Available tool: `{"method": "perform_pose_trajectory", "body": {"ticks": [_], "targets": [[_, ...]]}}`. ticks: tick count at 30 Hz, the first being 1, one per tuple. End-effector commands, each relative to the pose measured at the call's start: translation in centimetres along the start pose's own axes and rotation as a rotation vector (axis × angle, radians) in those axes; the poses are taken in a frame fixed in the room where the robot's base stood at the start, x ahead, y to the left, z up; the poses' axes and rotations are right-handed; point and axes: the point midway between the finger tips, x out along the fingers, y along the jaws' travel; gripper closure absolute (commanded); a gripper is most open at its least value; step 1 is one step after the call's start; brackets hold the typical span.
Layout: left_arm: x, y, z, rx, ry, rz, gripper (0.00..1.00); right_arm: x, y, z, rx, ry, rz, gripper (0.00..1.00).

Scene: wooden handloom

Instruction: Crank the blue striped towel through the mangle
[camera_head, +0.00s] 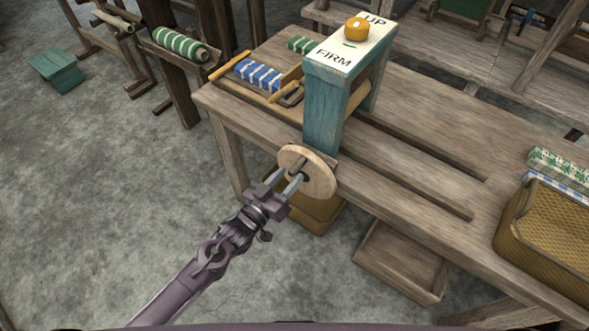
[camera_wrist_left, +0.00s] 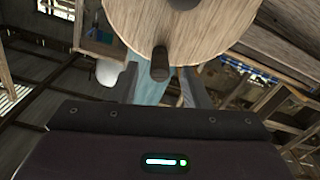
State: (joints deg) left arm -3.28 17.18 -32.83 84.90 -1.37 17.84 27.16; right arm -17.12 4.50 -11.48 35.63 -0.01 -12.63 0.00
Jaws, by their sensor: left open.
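The blue and white striped towel (camera_head: 259,75) lies rolled at the table's far left end, beside the mangle's rollers. The mangle (camera_head: 325,108) has a teal frame and a pale top board marked UP and FIRM with a yellow knob (camera_head: 357,28). Its round wooden crank wheel (camera_head: 318,179) faces the near side and shows large in the left wrist view (camera_wrist_left: 205,25). My left gripper (camera_head: 291,179) is open at the wheel. In the left wrist view the dark crank handle (camera_wrist_left: 159,65) stands between its spread fingers, not gripped. My right gripper is out of view.
A wicker basket (camera_head: 540,240) with folded patterned cloths (camera_head: 560,172) stands at the table's right end. A wooden tray (camera_head: 402,262) and yellowish bin sit below the table. The floor at left is mostly clear.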

Motion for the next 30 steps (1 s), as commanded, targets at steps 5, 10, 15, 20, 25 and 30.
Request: {"method": "perform_pose_trajectory", "body": {"ticks": [5, 10, 15, 20, 25, 30], "targets": [[2.7, 0.0, -0.1, 0.001, 0.000, 0.000, 0.58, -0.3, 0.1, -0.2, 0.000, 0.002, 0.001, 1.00], [3.8, 0.0, 0.1, 0.001, -0.002, -0.001, 0.58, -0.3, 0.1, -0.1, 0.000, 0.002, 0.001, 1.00], [3.8, 0.0, 0.1, 0.001, -0.003, -0.001, 0.58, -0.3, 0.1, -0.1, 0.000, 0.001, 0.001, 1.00], [3.8, 0.0, 0.1, 0.001, -0.002, -0.001, 0.67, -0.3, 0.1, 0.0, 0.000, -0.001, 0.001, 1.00], [3.8, 0.0, 0.1, 0.001, -0.002, -0.001, 0.89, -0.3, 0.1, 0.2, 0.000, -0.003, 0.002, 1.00], [3.8, 0.0, 0.1, 0.001, -0.002, -0.002, 1.00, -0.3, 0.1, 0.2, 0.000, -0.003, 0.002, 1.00]]}}
